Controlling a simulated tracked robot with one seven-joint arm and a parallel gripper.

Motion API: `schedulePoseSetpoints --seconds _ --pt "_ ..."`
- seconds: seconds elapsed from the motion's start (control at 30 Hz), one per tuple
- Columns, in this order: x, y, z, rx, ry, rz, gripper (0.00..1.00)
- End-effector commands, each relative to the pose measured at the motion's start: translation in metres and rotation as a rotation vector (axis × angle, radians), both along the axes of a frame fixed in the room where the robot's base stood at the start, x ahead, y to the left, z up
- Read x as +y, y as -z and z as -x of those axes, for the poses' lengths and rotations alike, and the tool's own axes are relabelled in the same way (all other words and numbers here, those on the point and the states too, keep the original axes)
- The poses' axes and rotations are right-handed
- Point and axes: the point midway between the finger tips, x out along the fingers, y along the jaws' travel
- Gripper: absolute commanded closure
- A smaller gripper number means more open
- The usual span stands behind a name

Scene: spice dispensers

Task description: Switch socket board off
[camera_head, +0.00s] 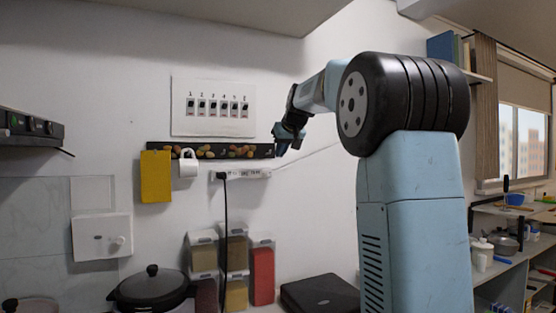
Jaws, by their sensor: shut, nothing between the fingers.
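The white socket board (241,174) is fixed level on the wall, under a dark rack. A black cable (225,225) hangs from its left end. Its switch is too small to make out, so I cannot tell its state. My gripper (278,148) is shut and empty. In the picture it is just above and to the right of the board's right end, in front of the wall near the rack's right end. I cannot tell how far it is from the wall.
The dark rack (215,150) holds a white mug (188,164) and a yellow cloth (156,176). A numbered switch panel (213,107) is above. Below stand several spice dispensers (262,273), a black pot (151,288) and a black flat box (320,295). Bare wall lies right of the board.

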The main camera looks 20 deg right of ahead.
Motion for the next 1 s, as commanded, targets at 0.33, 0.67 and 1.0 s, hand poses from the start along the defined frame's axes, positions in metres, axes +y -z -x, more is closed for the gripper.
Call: schedulePoseSetpoints --seconds 0.33,0.67,1.0 --pt "-0.0001 -0.0051 0.0055 0.000 -0.001 0.001 1.00" --pt "0.0022 -0.0042 0.0059 0.001 0.012 0.001 1.00" --pt "0.0043 -0.0013 0.0093 0.006 0.072 0.002 1.00"
